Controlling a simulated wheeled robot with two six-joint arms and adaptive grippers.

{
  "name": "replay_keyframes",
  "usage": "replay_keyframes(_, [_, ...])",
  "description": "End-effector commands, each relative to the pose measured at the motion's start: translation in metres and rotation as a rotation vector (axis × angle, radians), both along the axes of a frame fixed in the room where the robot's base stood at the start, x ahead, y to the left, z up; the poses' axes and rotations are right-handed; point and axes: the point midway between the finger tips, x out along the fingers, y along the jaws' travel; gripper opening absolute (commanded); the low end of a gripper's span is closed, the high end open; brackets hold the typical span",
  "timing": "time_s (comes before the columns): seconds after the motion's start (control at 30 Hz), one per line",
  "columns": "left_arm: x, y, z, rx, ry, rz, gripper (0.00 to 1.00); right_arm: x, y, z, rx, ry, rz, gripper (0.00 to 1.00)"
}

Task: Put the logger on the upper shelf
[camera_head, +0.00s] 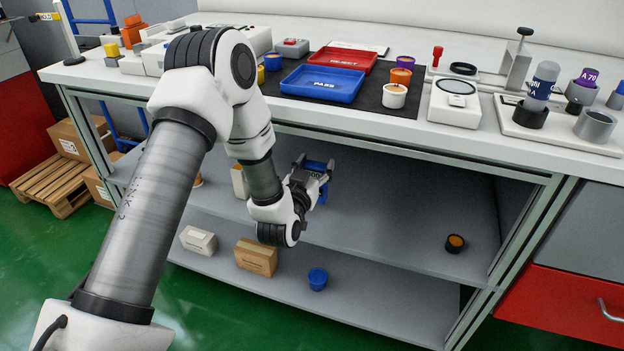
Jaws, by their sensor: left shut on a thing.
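My left arm comes in from the left and reaches under the bench top. Its gripper (316,176) is shut on a blue object (316,166), seemingly the logger, and partly hides it. The gripper holds it over the upper shelf (400,208), in the left-middle part of the opening. I cannot tell whether the object touches the shelf. My right gripper is not in view.
An orange-topped dark jar (455,244) stands at the shelf's right; the shelf between is clear. A pale box (240,182) is left of my gripper. The lower shelf (375,318) holds boxes and a blue tub (317,279). The bench top (350,118) overhangs.

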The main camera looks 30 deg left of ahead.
Motion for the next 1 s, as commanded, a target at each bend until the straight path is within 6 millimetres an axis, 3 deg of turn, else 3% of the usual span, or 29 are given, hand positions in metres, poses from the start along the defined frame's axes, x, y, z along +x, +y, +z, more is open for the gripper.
replay_keyframes(0.07, [0.003,0.010,-0.001,0.000,-0.003,0.004,0.00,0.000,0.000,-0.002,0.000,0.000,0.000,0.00])
replay_keyframes(0.23, [0.003,0.009,-0.036,0.003,0.002,-0.001,0.00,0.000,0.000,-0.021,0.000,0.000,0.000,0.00])
replay_keyframes(0.6, [0.003,0.009,-0.040,0.001,0.000,0.000,0.00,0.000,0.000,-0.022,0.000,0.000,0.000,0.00])
replay_keyframes(0.63, [0.003,0.009,-0.039,0.001,0.001,0.000,0.70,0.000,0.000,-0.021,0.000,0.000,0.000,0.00])
replay_keyframes(0.67, [0.003,0.009,-0.039,0.001,0.001,0.000,0.81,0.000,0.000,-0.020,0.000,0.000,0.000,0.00])
replay_keyframes(0.7, [0.003,0.009,-0.039,0.001,0.001,0.000,0.84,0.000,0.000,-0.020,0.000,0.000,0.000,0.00])
replay_keyframes(1.0, [0.003,0.009,-0.037,0.001,0.000,0.000,0.84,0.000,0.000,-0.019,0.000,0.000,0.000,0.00])
